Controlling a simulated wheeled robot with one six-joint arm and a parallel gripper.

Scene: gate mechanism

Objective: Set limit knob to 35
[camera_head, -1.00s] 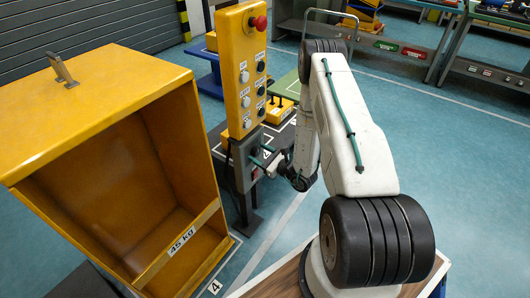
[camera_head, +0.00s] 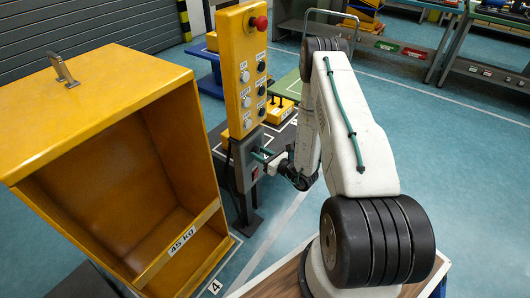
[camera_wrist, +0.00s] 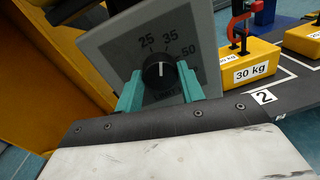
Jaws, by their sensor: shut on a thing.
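The limit knob (camera_wrist: 158,76) is black and round, on a grey panel (camera_wrist: 112,50) marked 25, 35 and 50. Its white pointer line points nearly straight up in the wrist view, between the 25 and the 35. I cannot tell whether it lines up exactly with the 35 mark. My gripper (camera_wrist: 160,92) has its teal fingers on either side of the knob and is shut on it. In the head view my gripper (camera_head: 262,155) is at the grey control box (camera_head: 245,166), with the knob hidden there.
A yellow button post (camera_head: 238,75) with a red emergency button (camera_head: 260,22) rises above the box. A large open yellow bin (camera_head: 100,100) labelled 45 kg stands on the left. Yellow weights (camera_wrist: 248,62) stand at the right in the wrist view. Floor to the right is clear.

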